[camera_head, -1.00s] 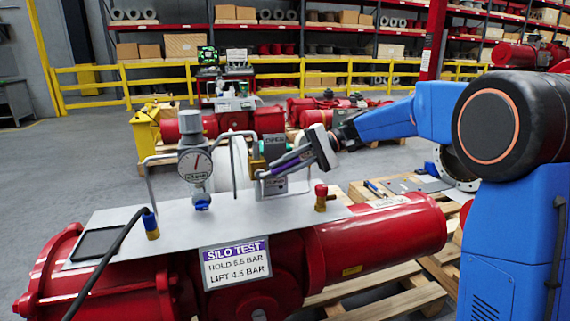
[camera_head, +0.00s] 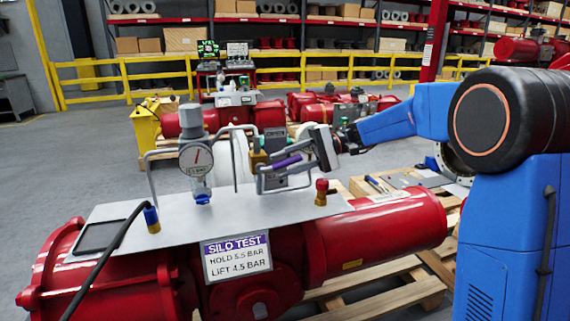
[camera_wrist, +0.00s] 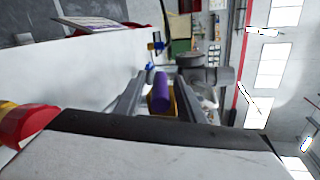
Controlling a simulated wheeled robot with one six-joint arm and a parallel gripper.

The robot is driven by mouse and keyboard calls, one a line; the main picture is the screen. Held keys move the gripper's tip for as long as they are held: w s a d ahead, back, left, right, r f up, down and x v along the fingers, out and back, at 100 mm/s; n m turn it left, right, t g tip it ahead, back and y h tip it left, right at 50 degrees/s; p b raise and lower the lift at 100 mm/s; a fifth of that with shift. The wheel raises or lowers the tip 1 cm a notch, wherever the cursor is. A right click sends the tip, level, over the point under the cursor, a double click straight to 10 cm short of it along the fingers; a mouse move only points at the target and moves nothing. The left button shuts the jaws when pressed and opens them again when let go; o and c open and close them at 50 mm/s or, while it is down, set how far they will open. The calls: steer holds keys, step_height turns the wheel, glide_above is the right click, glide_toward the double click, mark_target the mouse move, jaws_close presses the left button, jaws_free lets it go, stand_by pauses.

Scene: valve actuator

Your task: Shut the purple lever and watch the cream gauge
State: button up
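The purple lever (camera_head: 287,162) sticks out to the right from a yellowish valve body (camera_head: 258,160) above the grey panel. It also shows in the wrist view (camera_wrist: 160,92). My gripper (camera_head: 268,178) is at the lever with its fingers on either side of it. In the wrist view the fingers (camera_wrist: 158,98) are apart, with a gap beside the purple grip, so I see no firm hold. The pale round gauge (camera_head: 195,158) stands left of the lever, its needle pointing up and slightly right. Its figures are too small to read.
A sign (camera_head: 237,257) reads SILO TEST, HOLD 5.5 BAR, LIFT 4.5 BAR. A red-capped brass fitting (camera_head: 321,191) stands just right of the lever. Grey pipe loops stand around the gauge. A black hose (camera_head: 113,245) runs to a blue-collared fitting (camera_head: 152,219).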

steer(key=v, duration=1.7)
steer(key=shift+d, duration=0.15)
steer(key=shift+w, duration=0.15)
